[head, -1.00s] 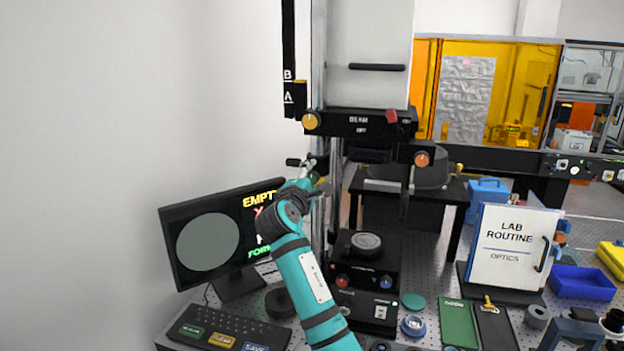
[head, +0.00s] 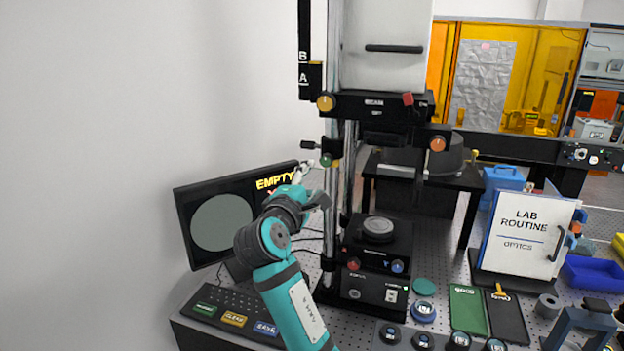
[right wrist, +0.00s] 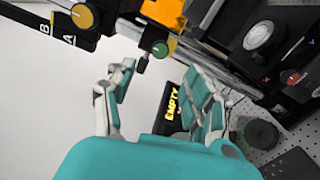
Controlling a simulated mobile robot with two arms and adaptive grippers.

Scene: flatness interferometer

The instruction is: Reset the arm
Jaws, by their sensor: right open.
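My right arm, teal and dark grey, rises from the bottom of the head view in front of the monitor (head: 222,222). My right gripper (head: 318,182) is beside the left column of the black instrument (head: 372,290), partly hidden by its own wrist. In the right wrist view the right gripper (right wrist: 160,90) has its fingers spread with nothing between them. A green knob (right wrist: 160,50) and its black lever stand beyond the fingertips, apart from them; the green knob shows in the head view too (head: 326,160). My left gripper is out of view.
A keyboard (head: 232,312) lies below the monitor, which reads EMPTY. A yellow knob (head: 325,102), a red knob (head: 408,99) and an orange knob (head: 437,144) are on the instrument. A LAB ROUTINE binder (head: 525,235) stands at right.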

